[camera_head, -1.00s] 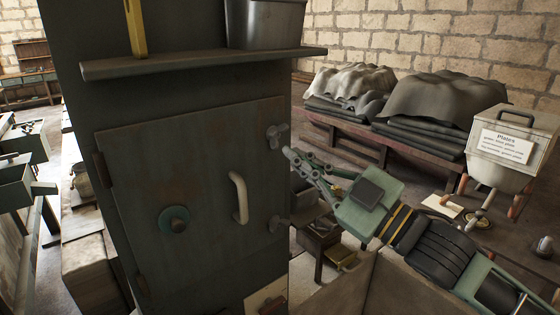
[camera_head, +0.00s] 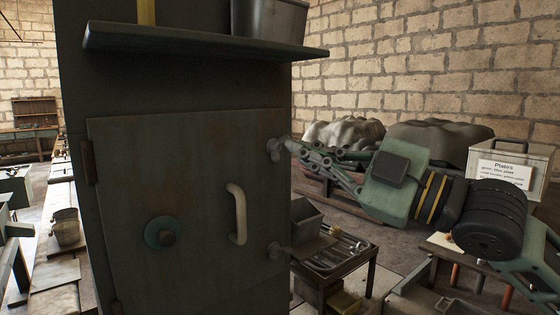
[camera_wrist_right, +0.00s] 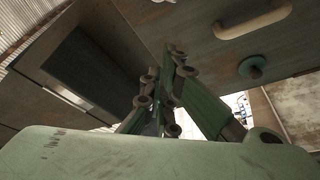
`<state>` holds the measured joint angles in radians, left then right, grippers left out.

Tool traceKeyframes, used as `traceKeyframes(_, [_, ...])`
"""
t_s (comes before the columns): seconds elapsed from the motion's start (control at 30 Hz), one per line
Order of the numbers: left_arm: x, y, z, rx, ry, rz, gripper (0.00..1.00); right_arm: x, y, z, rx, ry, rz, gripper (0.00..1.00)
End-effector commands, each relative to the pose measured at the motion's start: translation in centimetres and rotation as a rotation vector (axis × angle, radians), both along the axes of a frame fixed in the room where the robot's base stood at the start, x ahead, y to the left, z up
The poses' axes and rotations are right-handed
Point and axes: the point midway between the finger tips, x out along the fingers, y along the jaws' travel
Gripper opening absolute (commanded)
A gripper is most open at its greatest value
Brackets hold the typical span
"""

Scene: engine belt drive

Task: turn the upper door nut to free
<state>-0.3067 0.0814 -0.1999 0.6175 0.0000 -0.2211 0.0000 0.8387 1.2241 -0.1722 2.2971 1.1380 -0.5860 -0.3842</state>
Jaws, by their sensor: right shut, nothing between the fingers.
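The upper door nut (camera_head: 274,149) is a grey wing-shaped nut at the upper right edge of the dark metal door (camera_head: 170,200). The lower door nut (camera_head: 277,251) sits below it on the same edge. The door has a pale curved handle (camera_head: 237,214) and a round teal knob (camera_head: 166,233). My right gripper (camera_head: 290,146) is shut, with its fingertips right beside the upper nut; I cannot tell whether they touch it. In the right wrist view the gripper (camera_wrist_right: 172,50) points at the door edge, and the nut is hidden behind the fingers. My left gripper is not in view.
A shelf (camera_head: 200,40) with a metal bin (camera_head: 268,18) juts out above the door. A low table (camera_head: 335,262) with tools stands right of the cabinet, below my right arm. A labelled "Plates" box (camera_head: 505,170) stands at the far right.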

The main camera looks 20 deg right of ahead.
Motion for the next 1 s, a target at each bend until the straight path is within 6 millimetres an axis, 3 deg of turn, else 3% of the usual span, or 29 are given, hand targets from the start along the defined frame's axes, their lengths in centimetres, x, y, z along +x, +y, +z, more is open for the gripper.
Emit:
traceKeyframes(0.2, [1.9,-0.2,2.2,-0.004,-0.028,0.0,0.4,2.3,1.8,1.2,0.007,0.001,0.006,0.0])
traceKeyframes(0.6, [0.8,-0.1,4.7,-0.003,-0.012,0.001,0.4,7.5,5.6,2.3,0.003,0.002,0.004,0.0])
traceKeyframes(0.8, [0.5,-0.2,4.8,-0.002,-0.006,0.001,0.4,8.2,3.4,0.2,-0.001,0.007,-0.001,0.0])
traceKeyframes(1.0, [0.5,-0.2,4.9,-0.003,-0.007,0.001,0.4,8.5,2.5,-0.4,0.0,0.002,0.002,0.0])
